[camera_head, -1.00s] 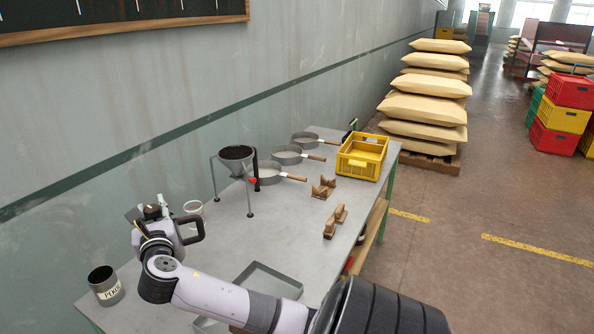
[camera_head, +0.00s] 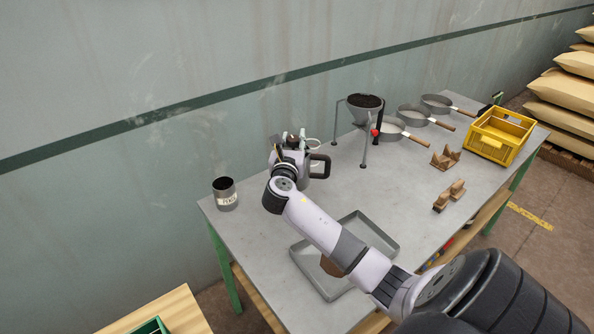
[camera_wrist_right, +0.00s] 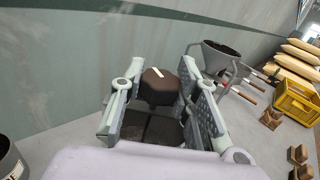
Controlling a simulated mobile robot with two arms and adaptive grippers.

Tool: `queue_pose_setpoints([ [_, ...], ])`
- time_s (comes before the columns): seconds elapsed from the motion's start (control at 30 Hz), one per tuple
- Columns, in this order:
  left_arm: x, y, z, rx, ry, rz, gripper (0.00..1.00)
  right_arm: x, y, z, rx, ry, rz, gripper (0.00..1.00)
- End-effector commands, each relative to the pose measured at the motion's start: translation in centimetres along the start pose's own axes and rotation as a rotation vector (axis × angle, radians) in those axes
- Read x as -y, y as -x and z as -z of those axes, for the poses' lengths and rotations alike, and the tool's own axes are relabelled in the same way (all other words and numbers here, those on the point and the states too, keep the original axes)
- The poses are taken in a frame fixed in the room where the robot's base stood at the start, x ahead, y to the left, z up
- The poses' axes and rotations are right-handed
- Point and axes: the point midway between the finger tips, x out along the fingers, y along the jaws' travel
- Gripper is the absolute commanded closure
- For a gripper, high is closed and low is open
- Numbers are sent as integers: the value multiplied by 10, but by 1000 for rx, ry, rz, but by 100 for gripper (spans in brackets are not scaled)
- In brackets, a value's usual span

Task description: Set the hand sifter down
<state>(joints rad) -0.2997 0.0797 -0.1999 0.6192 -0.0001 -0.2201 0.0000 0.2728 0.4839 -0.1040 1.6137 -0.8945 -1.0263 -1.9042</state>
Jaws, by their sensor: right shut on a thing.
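My right gripper (camera_head: 292,145) is over the far left part of the table, near the wall. In the right wrist view its fingers (camera_wrist_right: 160,92) close around a dark brown block-like part (camera_wrist_right: 158,85) with a pale stripe, which I take to be the hand sifter. Most of its shape is hidden by the fingers and the wrist. I cannot tell whether it touches the table. My left gripper is out of view.
A funnel on a stand (camera_head: 364,108), round pans with wooden handles, wooden cradles (camera_head: 446,158) and a yellow crate (camera_head: 501,137) are to the right. A grey tray (camera_head: 385,243) lies in front, partly under my arm.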

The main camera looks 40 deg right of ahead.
Motion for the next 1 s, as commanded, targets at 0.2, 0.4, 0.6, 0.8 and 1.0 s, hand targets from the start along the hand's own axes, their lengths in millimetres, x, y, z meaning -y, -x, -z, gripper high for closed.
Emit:
queue_pose_setpoints([
  [0.2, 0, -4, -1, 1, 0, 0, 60, -2, 0, 52, 0, 3, 0, 100],
  [0.4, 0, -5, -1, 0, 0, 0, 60, -2, 0, 69, 2, 0, 0, 100],
  [0.6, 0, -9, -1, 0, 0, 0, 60, -3, 0, 99, 0, 3, 0, 100],
  [0.8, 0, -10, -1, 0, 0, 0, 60, -4, 0, 110, 2, -2, -1, 100],
  [1.0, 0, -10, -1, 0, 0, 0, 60, -4, 0, 110, 2, -2, -1, 100],
])
